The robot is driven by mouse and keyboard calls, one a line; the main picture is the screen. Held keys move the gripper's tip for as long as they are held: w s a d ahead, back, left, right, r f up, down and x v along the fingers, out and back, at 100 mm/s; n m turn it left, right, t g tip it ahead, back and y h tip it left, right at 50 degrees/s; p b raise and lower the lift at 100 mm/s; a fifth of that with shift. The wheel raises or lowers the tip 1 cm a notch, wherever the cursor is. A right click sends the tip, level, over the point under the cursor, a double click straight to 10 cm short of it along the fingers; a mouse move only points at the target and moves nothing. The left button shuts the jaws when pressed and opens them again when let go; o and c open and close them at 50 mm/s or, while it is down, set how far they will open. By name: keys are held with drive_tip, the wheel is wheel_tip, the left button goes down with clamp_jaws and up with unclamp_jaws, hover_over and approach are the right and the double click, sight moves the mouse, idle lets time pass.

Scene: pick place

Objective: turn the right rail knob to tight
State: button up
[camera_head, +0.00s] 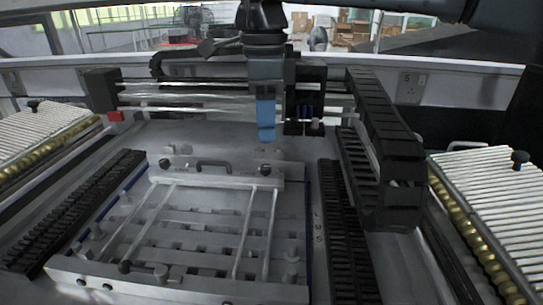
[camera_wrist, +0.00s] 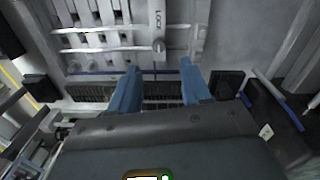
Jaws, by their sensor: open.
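A pale fixture frame (camera_head: 180,289) with crossing rails lies on the machine bed in the head view. Small round knobs sit on its back bar, including a dark one at the right end (camera_head: 264,169). In the wrist view, a light grey lever-shaped knob (camera_wrist: 157,22) stands upright near a "LOCK" mark. I cannot tell which knob is the right rail knob. My gripper (camera_head: 266,137) points down above the fixture's back edge. Its two blue fingers (camera_wrist: 160,68) are apart and empty, with the lever-shaped knob beyond the gap between their tips.
A black cable chain (camera_head: 383,130) and its carriage stand to the right of the fixture. Dark toothed tracks (camera_head: 75,210) run along both sides. Slatted conveyors (camera_head: 490,200) flank the bed. A horizontal gantry rail (camera_head: 190,92) crosses behind the fixture.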

sight(265, 166)
drive_tip(key=f, duration=0.7)
drive_tip(key=shift+s+f, duration=0.2)
drive_tip(key=shift+f, duration=0.05)
drive_tip(key=shift+c, duration=0.2)
clamp_jaws()
